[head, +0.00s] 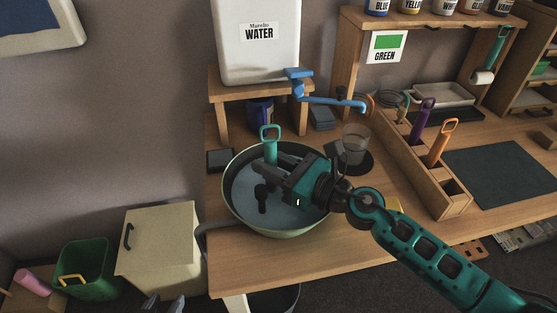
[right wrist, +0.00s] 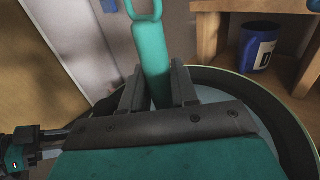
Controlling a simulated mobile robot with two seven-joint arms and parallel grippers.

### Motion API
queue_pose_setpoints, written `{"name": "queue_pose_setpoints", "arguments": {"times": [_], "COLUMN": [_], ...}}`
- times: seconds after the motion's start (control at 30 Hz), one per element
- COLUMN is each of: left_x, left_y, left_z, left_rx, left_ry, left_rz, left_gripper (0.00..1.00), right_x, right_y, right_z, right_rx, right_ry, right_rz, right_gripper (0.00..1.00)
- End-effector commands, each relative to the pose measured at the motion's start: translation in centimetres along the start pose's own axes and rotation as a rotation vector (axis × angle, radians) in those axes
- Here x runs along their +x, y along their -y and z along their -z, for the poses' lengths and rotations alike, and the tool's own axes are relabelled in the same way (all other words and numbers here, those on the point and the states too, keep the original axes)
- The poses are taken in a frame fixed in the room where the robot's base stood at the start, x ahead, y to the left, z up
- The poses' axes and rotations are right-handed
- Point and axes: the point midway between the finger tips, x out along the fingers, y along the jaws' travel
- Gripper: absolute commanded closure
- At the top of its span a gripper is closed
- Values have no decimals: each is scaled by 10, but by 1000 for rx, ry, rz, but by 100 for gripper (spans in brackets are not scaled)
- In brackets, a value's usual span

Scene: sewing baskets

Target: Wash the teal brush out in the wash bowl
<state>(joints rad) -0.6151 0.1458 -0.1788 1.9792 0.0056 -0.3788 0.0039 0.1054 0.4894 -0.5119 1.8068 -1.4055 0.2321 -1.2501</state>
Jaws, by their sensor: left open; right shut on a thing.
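The teal brush (head: 270,148) stands roughly upright over the wash bowl (head: 233,207), its looped handle end up. My right gripper (head: 266,177) is shut on it, above the bowl. In the right wrist view the teal brush (right wrist: 152,58) rises between the two fingers. Its lower end is hidden by the gripper, so I cannot tell whether it touches the water. The bowl is pale, wide and holds grey-blue water; its rim (right wrist: 285,118) also shows behind the fingers. My left gripper (head: 164,304) is open and empty at the bottom edge, left of the table.
A white water tank (head: 257,60) with a blue tap (head: 335,103) stands behind the bowl. A blue mug (head: 260,112) sits under its stand. A clear glass (head: 354,143) and a wooden holder (head: 452,205) with purple and orange brushes are to the right.

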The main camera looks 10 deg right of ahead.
Motion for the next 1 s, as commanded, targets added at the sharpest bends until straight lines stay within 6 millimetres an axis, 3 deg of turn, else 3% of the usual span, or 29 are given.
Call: {"name": "queue_pose_setpoints", "arguments": {"times": [0.27, 1.0], "left_x": [1, 15], "left_y": [0, 0], "left_z": [-2, -22], "left_rx": [0, 0], "left_ry": [0, 1], "left_rz": [0, 0], "left_gripper": [57, 57], "right_x": [-2, -44], "right_y": [1, 29], "right_z": [1, 0], "right_rx": [0, -3], "right_ry": [1, -2], "right_rz": [0, 2], "right_gripper": [100, 100]}}
